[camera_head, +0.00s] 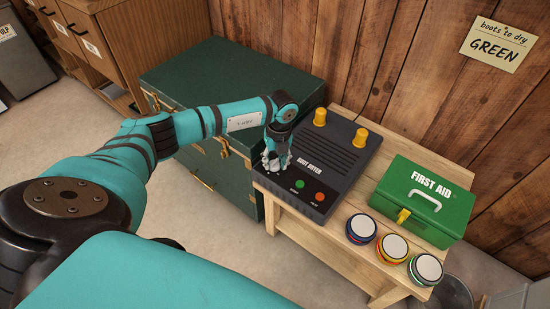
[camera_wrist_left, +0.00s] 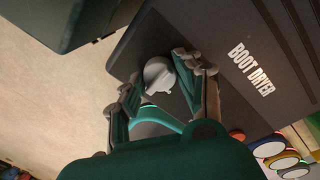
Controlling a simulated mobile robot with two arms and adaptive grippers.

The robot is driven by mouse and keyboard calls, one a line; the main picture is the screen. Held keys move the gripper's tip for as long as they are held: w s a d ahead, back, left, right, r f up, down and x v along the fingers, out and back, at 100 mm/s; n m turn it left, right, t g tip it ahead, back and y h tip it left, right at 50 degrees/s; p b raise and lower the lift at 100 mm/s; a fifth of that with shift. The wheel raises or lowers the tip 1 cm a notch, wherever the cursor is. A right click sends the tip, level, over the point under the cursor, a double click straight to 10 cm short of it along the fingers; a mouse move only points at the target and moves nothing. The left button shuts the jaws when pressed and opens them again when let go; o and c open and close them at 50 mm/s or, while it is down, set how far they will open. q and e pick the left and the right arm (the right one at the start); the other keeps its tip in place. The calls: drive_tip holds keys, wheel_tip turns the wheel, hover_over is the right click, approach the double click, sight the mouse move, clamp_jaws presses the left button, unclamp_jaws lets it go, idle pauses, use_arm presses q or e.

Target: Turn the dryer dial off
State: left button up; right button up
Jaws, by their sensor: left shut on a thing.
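The black boot dryer (camera_head: 335,165) stands on a wooden bench, with two yellow-orange boot posts on its far part. A green light (camera_head: 300,184) and a red-orange light (camera_head: 319,197) sit on its front panel. My left gripper (camera_head: 275,160) reaches down over the dryer's left front corner and hides the dial in the head view. In the left wrist view the round light-grey dial (camera_wrist_left: 158,75) sits between the fingers of my left gripper (camera_wrist_left: 155,88), which is shut on it. My right gripper is out of view.
A green first aid box (camera_head: 422,200) and several round tins (camera_head: 361,228) stand right of the dryer on the wooden bench (camera_head: 330,240). A large green trunk (camera_head: 232,75) stands close on the left. A note reading "boots to dry GREEN" (camera_head: 499,45) hangs on the plank wall.

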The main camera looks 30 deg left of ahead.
sight(278, 163)
use_arm(q)
drive_tip(key=shift+w, duration=0.1)
idle(0.3)
drive_tip(key=o, duration=1.1)
drive_tip(key=shift+o, duration=0.2)
wheel_tip(278, 163, up, 12)
drive_tip(key=shift+w+d, duration=0.3)
drive_tip(key=shift+w, duration=0.05)
